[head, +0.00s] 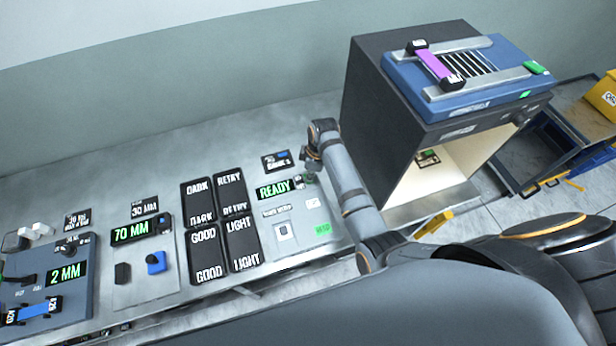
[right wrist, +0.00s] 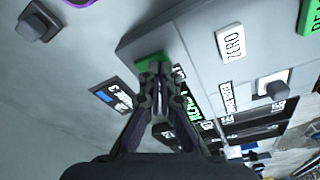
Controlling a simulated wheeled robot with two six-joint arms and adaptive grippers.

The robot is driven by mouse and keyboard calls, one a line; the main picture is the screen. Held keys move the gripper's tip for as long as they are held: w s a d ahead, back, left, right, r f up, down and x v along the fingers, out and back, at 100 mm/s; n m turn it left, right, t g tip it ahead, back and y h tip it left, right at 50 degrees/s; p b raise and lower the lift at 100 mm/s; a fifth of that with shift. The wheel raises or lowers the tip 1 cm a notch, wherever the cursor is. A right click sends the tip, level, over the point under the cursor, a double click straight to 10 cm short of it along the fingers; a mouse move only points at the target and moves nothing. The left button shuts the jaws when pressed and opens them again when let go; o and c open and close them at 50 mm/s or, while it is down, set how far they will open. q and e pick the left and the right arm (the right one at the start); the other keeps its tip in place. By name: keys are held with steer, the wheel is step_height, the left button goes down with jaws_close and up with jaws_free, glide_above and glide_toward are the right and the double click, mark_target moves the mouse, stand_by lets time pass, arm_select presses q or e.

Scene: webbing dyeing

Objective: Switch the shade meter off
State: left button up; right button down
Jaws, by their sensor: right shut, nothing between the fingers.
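The shade meter (head: 299,246) is a light grey panel on the bench. Its display (head: 273,189) reads READY in green. My right gripper (head: 311,176) is over the meter's far right corner. Its closed, empty fingertips (right wrist: 160,74) overlap the green switch's near edge; I cannot tell whether they touch. My left gripper is out of view.
A dark booth (head: 385,125) with a blue tray (head: 470,100) on top stands right of my right arm. Black sorting plates (head: 204,243), a 70 MM device (head: 138,262) and a 2 MM device (head: 45,290) stand left.

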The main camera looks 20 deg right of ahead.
steer(key=shift+f, duration=0.45)
step_height(320, 180, up, 2)
steer(key=shift+r+p, duration=0.25)
steer(key=shift+p, duration=0.8)
steer(key=shift+r, duration=2.3)
